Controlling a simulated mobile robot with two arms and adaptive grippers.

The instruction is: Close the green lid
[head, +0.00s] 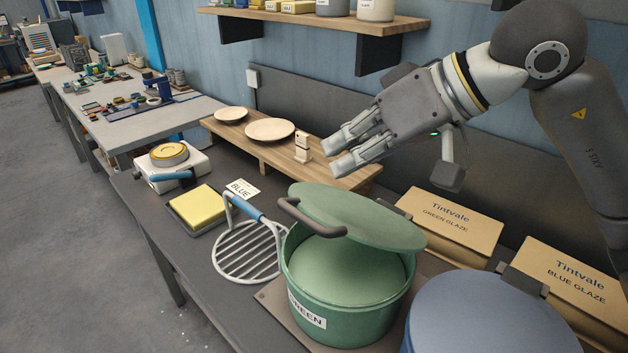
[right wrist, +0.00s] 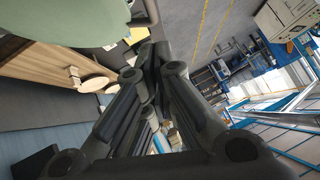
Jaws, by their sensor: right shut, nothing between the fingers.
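The green lid (head: 357,216) is partly raised over the green bucket (head: 345,300), tilted on its hinge at the back right, with an open gap at the front. Its dark curved handle (head: 311,217) is at the lid's left edge. The bucket carries a label ending in "REEN". My right gripper (head: 338,153) is shut and empty, in the air behind and above the lid, apart from it. In the right wrist view the lid (right wrist: 65,15) shows at the top left and the gripper's fingers (right wrist: 150,85) fill the middle. My left gripper is not seen.
A blue lidded bucket (head: 490,318) stands at the front right. A wire rack with a blue handle (head: 247,250) lies left of the green bucket. A wooden stand (head: 270,152) with plates is behind. Glaze boxes (head: 450,228) stand against the back wall.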

